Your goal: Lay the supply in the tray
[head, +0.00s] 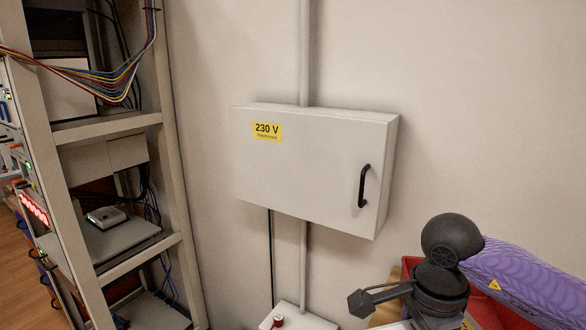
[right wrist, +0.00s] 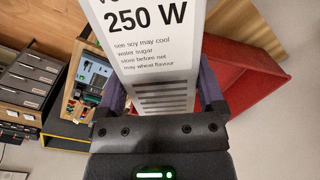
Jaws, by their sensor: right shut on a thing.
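The supply (right wrist: 154,60), a long pale grey unit with a "250 W" label and slots near its lower end, is between the two purple fingers of my right gripper (right wrist: 161,88) in the right wrist view. The gripper is shut on it, and its far end runs out of the top of the view. In the head view my right arm comes in at the lower right, and the supply cannot be made out there. A red tray-like container (right wrist: 245,82) lies beyond the supply at the right; its edge shows in the head view (head: 411,264). My left gripper is not in view.
A closed 230 V wall cabinet (head: 310,165) with a black handle is on the wall. An open rack (head: 108,125) with cables and shelves stands at the left. Grey drawers (right wrist: 28,80) and a wooden-framed panel (right wrist: 88,82) with electronics are at the left in the wrist view.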

